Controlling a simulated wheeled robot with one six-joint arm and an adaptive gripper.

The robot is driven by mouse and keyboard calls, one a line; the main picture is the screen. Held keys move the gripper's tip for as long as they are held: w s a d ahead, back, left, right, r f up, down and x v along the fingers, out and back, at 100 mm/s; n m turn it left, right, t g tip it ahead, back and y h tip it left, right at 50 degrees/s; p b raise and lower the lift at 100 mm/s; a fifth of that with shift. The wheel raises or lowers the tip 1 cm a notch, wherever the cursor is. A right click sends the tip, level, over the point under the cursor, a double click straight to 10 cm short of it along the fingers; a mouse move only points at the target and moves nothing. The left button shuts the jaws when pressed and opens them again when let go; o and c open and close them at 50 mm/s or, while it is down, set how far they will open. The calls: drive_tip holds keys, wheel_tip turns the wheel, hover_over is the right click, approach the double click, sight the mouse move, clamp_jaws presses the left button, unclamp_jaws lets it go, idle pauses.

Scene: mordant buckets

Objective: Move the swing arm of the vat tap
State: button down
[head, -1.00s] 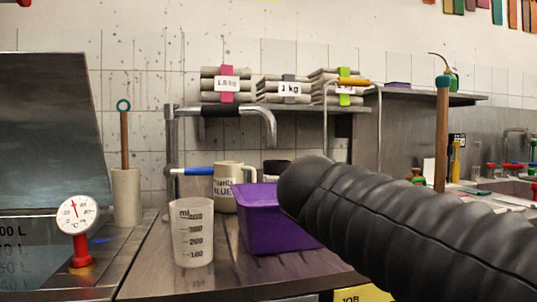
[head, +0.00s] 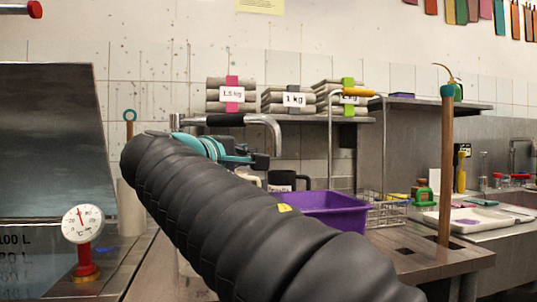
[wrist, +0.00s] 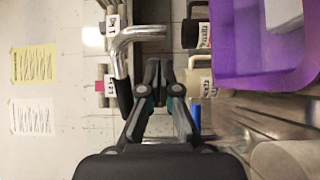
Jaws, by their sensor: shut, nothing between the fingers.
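The vat tap's swing arm is a bent metal pipe (head: 275,130) with a black sleeve, behind my arm in the head view. In the wrist view the swing arm (wrist: 124,75) runs just left of my gripper (wrist: 158,66), its black sleeve beside the fingers. My gripper (head: 262,161) is shut and empty, near the spout end in the head view. I cannot tell whether a finger touches the pipe. A blue lever handle (wrist: 196,120) shows right of the fingers in the wrist view. My arm hides the tap's lower post in the head view.
A purple bin (head: 335,209) and a dark mug (head: 288,181) stand on the counter behind my arm. The shelf above holds labelled folded bundles (head: 294,100). A dial thermometer (head: 83,226) stands at left. A wooden stick (head: 446,170) rises at right, by a wire basket (head: 388,210).

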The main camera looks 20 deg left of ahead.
sight(274, 153)
drive_tip(key=w, duration=0.3)
drive_tip(key=w+d, duration=0.1)
drive_tip(key=w, duration=0.1)
drive_tip(key=w+p, duration=0.1)
drive_tip(key=w, duration=0.2)
drive_tip(key=shift+w+d, duration=0.25)
drive_tip(key=shift+w, duration=0.05)
